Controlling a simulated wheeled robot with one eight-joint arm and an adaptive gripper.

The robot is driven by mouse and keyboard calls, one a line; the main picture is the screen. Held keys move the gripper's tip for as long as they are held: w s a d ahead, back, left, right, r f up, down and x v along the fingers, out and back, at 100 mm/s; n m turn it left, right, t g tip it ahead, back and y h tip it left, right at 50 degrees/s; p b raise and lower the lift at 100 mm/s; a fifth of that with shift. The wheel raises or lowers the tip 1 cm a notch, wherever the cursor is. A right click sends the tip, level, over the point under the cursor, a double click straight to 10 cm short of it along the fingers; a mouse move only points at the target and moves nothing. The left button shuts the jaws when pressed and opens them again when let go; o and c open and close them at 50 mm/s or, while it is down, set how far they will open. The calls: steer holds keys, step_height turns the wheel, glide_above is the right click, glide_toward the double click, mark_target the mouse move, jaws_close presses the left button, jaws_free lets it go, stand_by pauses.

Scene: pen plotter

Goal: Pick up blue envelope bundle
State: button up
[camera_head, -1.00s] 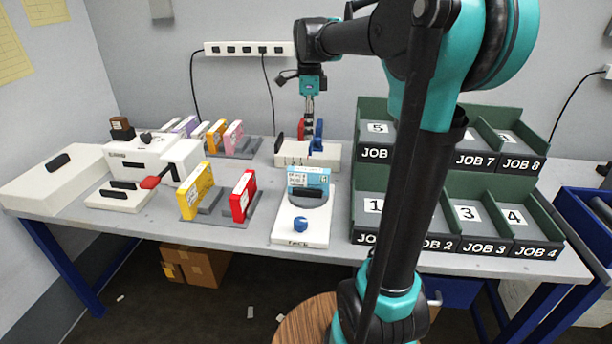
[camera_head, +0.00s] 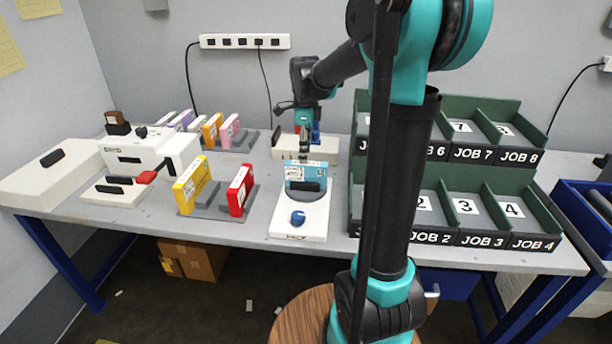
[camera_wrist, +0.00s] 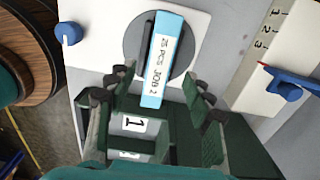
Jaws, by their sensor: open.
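The blue envelope bundle (camera_head: 306,176) stands upright on the round grey disc of a white device (camera_head: 300,222) with a blue knob. In the wrist view the blue bundle (camera_wrist: 162,60) shows its label, "25 PCS JOB" and a digit I cannot read surely. My gripper (camera_head: 304,152) is just behind and above the bundle in the head view. In the wrist view my gripper (camera_wrist: 160,95) is open, with one finger on each side of the bundle's near end. Whether the fingers touch it is not clear.
Green job bins (camera_head: 470,207) stand close to the right of the device. Yellow (camera_head: 192,185) and red (camera_head: 241,190) bundles stand in a grey holder to the left. A white block with a blue part (camera_wrist: 287,90) is behind the device.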

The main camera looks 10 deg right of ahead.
mark_target(306, 175)
step_height(306, 175, down, 5)
steer(key=shift+s+d+f, duration=0.1)
steer(key=shift+s+d, duration=0.05)
jaws_close()
stand_by(0.4)
